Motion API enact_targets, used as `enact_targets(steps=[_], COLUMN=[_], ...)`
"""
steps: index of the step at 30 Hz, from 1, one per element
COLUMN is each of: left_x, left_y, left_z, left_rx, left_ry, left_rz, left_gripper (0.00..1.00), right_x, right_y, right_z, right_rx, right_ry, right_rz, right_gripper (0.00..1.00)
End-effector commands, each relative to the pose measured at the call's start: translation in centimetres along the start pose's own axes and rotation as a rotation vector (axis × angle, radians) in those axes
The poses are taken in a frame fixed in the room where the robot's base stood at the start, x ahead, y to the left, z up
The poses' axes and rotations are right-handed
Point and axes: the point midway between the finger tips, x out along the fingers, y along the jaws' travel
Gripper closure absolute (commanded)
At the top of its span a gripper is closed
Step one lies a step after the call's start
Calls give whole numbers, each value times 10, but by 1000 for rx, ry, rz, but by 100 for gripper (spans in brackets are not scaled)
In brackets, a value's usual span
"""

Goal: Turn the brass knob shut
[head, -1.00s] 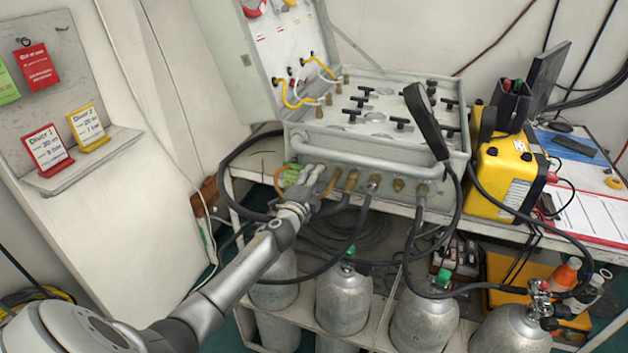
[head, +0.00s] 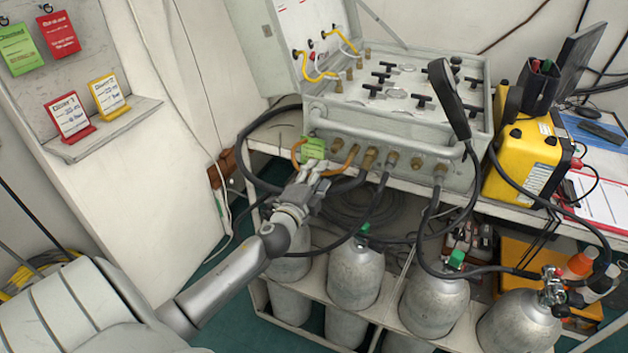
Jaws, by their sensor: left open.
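The grey air panel (head: 410,150) stands on a white bench. A row of brass fittings runs along its front face, among them one at the left end (head: 337,146) and one right of it (head: 370,157). I cannot tell which is the knob or how far it is turned. My left gripper (head: 313,168) is open and empty, just below and in front of the left end of that row, beside a green tag (head: 313,148). It seems apart from the fittings. My right gripper is not in view.
Black hoses (head: 372,215) hang from the panel front. Grey cylinders (head: 355,275) stand on the rack below. A yellow case (head: 520,160) sits right of the panel. A front rail (head: 390,143) crosses above the fittings. Cards stand on a ledge (head: 110,128) at left.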

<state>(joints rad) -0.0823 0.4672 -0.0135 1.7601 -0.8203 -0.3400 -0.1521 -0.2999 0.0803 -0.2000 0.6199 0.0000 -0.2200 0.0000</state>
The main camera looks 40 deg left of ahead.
Motion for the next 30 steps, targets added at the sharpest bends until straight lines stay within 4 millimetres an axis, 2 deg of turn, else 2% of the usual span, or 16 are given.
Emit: enact_targets(steps=[6,24,26,28,30], left_x=[-16,-18,-18,-19,-23], left_y=[0,1,8,28,62], left_z=[0,0,2,6,13], left_rx=[0,-1,-8,-31,-71], left_ry=[-1,-1,-5,-16,-36], left_rz=[0,2,16,54,119], left_gripper=[57,57,57,57,57], right_x=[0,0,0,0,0], right_y=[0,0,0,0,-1], right_z=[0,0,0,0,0], right_rx=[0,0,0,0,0], right_ry=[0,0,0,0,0], right_rz=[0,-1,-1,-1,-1], right_gripper=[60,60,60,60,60])
